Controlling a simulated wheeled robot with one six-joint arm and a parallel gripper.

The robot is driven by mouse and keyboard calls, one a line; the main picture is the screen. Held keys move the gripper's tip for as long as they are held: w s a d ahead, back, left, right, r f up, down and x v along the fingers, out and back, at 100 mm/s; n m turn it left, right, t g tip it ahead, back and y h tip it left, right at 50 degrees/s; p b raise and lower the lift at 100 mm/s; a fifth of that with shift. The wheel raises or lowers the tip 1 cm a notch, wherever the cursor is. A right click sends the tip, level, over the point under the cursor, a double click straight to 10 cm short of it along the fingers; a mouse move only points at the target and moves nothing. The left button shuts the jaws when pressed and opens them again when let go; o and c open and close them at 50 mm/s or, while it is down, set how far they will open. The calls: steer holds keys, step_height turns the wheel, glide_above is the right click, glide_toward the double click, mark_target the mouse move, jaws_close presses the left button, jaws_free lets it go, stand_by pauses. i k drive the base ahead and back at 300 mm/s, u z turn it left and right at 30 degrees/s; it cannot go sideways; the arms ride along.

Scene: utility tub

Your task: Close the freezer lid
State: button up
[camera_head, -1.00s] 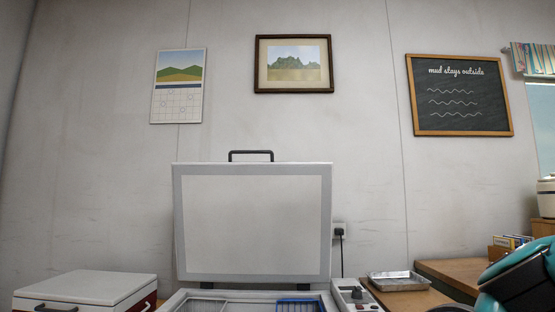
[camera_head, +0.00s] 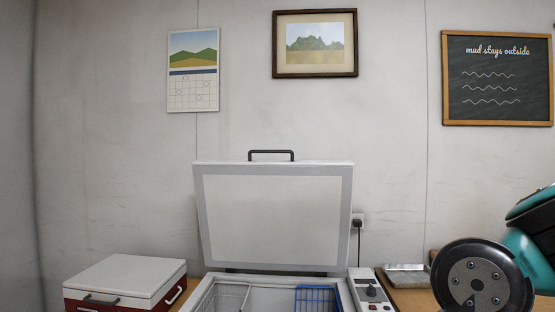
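The freezer lid (camera_head: 278,220) stands raised at the back of the chest freezer, pale grey with a lighter inner panel. It is close to upright, its inner face toward me. A dark handle (camera_head: 271,153) sits on its top edge. The open freezer body (camera_head: 212,284) is below it, cut off by the bottom of the view. A white wire basket (camera_head: 228,297) and a blue wire basket (camera_head: 317,299) show inside. My teal and black arm is at the lower right, with a round bolted joint cover facing me. My gripper is out of view.
A red and white cooler (camera_head: 125,277) stands left of the freezer. A control panel with a knob (camera_head: 372,289) is at the freezer's right side. A metal tray (camera_head: 407,277) lies on the wooden surface behind my arm. A plug and cord (camera_head: 357,224) are on the wall.

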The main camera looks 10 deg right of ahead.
mark_target(293, 215)
steer(key=z, duration=0.3)
steer(key=k, duration=0.35)
steer(key=u, duration=1.55)
steer(key=i, duration=1.35)
steer(key=z, duration=0.35)
